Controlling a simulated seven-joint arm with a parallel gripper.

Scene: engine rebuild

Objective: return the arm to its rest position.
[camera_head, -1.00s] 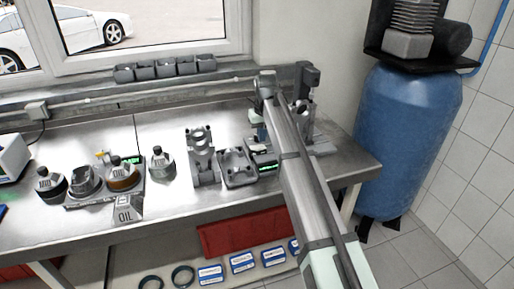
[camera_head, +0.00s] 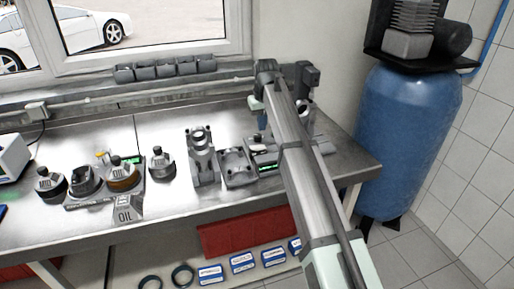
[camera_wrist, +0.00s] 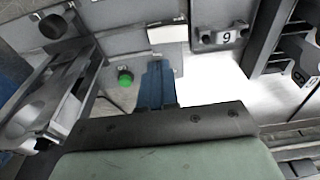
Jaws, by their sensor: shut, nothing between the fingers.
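My gripper shows in the wrist view as blue fingers (camera_wrist: 157,85) closed together, with nothing held between them. In the head view my arm reaches over the right end of the steel workbench (camera_head: 100,215), and the fingertips cannot be made out there. In the wrist view a green button (camera_wrist: 125,77) is just left of the fingers; I cannot tell how far apart they are in depth.
A grey engine block part (camera_head: 201,155) and a metal tray-like part (camera_head: 236,168) stand left of my arm. A blue tank (camera_head: 408,140) is right of the bench.

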